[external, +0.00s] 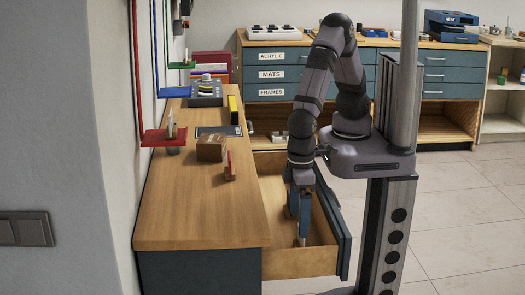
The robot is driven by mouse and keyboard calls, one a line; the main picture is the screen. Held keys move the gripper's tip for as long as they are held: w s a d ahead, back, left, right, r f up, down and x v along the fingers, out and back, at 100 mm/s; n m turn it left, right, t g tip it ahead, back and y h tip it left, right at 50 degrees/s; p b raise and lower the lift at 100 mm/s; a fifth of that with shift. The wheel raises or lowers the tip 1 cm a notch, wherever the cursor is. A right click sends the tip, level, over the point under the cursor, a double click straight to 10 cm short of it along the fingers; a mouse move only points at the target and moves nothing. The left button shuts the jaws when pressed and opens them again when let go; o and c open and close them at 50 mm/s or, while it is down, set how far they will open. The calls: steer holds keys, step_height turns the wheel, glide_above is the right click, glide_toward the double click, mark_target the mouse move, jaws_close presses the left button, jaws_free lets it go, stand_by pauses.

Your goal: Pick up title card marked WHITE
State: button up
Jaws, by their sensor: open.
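My gripper (300,241) points down inside an open wooden drawer (300,264) at the right side of the workbench. It is open, with its fingertips low in the drawer; I cannot see anything between them. No card marked WHITE can be read in this view. A small pale upright piece (171,130) stands on a red wall shelf (153,140). I cannot tell whether either is the title card. Much of the drawer's inside is hidden by its walls and my arm.
On the workbench (190,220) are a cardboard box (211,148), a dark mat and a yellow upright item (233,109). The benchtop's near part is clear. The drawer's blue front (336,222) stands right of my gripper. Labelled drawers (275,74) line the back wall.

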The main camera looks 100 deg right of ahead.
mark_target(300, 240)
steer(key=shift+s+d+f, duration=0.1)
steer(key=shift+s+f, duration=0.1)
steer(key=shift+f, duration=1.4)
steer(key=shift+s+d+f, duration=0.1)
steer(key=shift+s+f, duration=0.05)
steer(key=shift+f, duration=1.9)
steer(key=shift+c, duration=0.6)
steer(key=c, duration=1)
